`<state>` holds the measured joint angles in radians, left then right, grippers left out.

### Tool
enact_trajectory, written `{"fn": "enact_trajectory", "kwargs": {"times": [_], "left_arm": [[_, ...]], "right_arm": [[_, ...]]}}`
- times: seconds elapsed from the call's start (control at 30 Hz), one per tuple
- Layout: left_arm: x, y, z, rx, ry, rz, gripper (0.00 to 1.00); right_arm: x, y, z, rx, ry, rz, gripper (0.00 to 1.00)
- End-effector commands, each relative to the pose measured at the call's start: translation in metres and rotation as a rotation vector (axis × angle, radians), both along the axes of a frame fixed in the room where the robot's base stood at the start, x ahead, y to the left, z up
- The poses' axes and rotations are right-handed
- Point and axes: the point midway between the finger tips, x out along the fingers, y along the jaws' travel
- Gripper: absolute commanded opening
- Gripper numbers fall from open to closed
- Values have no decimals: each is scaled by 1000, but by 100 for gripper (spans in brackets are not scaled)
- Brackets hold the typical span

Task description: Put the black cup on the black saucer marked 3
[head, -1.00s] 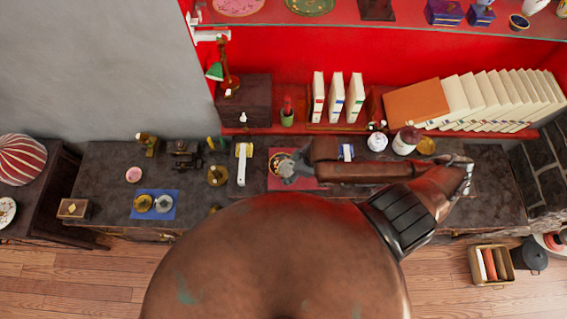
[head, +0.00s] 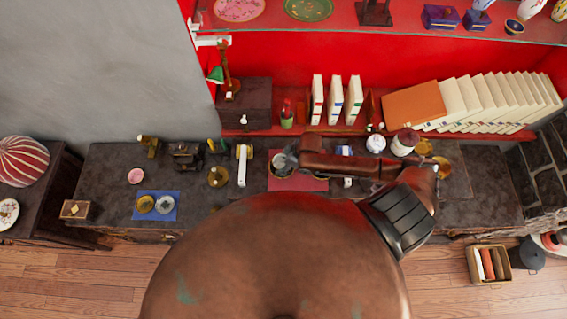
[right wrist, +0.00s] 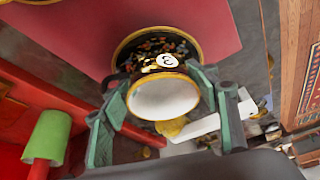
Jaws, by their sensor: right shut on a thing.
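In the right wrist view the black cup (right wrist: 165,97) has a white inside and a gold rim, and its open mouth faces the camera. My right gripper (right wrist: 165,105) is shut on it, with one finger on each side. The black saucer (right wrist: 138,48), with a gold rim and coloured pattern, lies just beyond the cup, which covers part of it. A white round mark with a 3 shows where they overlap. In the head view my right gripper (head: 285,161) is over the saucer's place and hides most of it. My left gripper is not in view.
The saucer lies on a red mat (head: 312,185) on the dark counter (head: 110,172). A white-and-gold object (head: 242,165) stands close left of the mat. A green-topped pot (head: 287,115) is behind. A blue mat (head: 168,212) with two small dishes lies further left.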

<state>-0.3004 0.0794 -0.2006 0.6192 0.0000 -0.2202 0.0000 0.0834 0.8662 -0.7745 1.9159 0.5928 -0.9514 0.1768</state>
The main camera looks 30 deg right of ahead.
Motion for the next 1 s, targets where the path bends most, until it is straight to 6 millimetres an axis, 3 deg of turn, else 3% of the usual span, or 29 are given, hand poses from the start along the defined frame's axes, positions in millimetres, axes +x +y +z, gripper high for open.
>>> {"fn": "enact_trajectory", "kwargs": {"times": [0.27, 0.3, 0.57, 0.87, 1.0], "left_arm": [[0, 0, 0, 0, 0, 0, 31], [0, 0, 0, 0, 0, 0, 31], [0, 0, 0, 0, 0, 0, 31], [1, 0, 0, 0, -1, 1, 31], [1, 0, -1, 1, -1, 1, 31]], "right_arm": [[0, 0, -1, 1, -1, 0, 27], [0, 0, -2, 1, -1, 0, 55], [0, 0, -1, 1, -1, 0, 72], [0, 0, 0, 0, -1, 0, 73], [-2, -3, 10, 0, -3, -1, 73]]}}
